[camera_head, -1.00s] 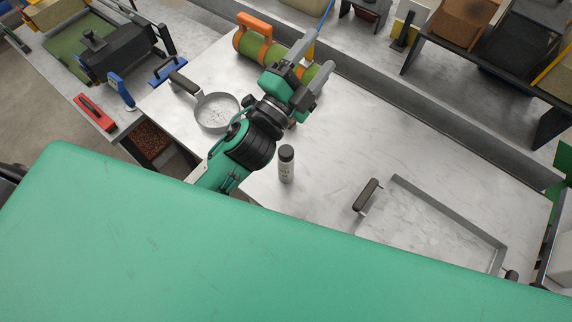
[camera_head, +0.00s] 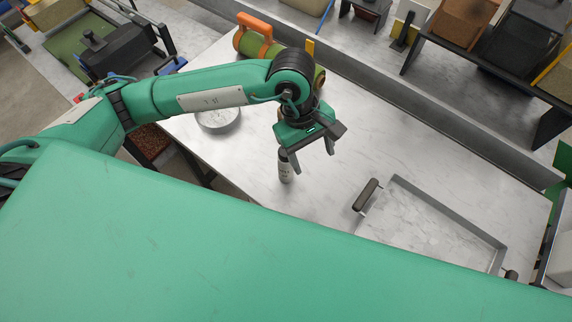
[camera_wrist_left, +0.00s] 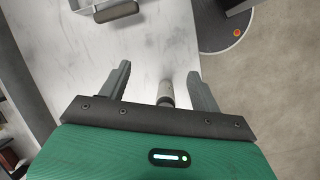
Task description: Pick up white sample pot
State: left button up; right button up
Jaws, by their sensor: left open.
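The white sample pot (camera_head: 286,174) stands upright on the pale worktop (camera_head: 380,145). Its dark cap is partly hidden behind a finger in the head view. My left gripper (camera_head: 314,157) is open and empty, pointing down just above and to the right of the pot in that view. In the left wrist view the pot (camera_wrist_left: 165,90) shows between the two open fingers (camera_wrist_left: 160,74), apart from both. My right gripper is in no view.
A metal tray (camera_head: 503,254) with a dark handle lies to the right. A round sieve-like pan (camera_head: 219,122) is at the left, partly under my arm. A green roll (camera_head: 247,44) with an orange handle lies at the back.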

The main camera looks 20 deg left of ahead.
aim_at(286, 161)
pick_arm(q)
jog(key=w+a+y, duration=0.1)
jog(key=a, duration=0.1)
jog(key=w+a+t+y, duration=0.1)
jog(key=a, duration=0.1)
jog(key=w+a+y, duration=0.1)
jog(key=shift+w+a+f+m+t, duration=0.2)
jog(key=shift+a+m+t, duration=0.1)
jog(key=shift+a, duration=0.1)
jog(key=shift+a+f+p, duration=0.15)
jog(key=shift+f+p, duration=0.15)
notch_tip(286, 161, down, 8)
jog(key=p, duration=0.2)
jog(key=shift+r+p, duration=0.2)
jog(key=shift+p, duration=0.15)
jog(key=shift+a+f+p, duration=0.1)
jog(key=shift+f+p, duration=0.3)
jog(key=shift+p, duration=0.1)
jog(key=f+p, duration=0.1)
jog(key=f, duration=0.1)
jog(key=f+p, duration=0.1)
jog(key=shift+a+f+p, duration=0.3)
jog(key=shift+f+p, duration=0.05)
jog(key=shift+w+f, duration=0.1)
jog(key=shift+f, duration=0.35)
jog(key=c, duration=1.1)
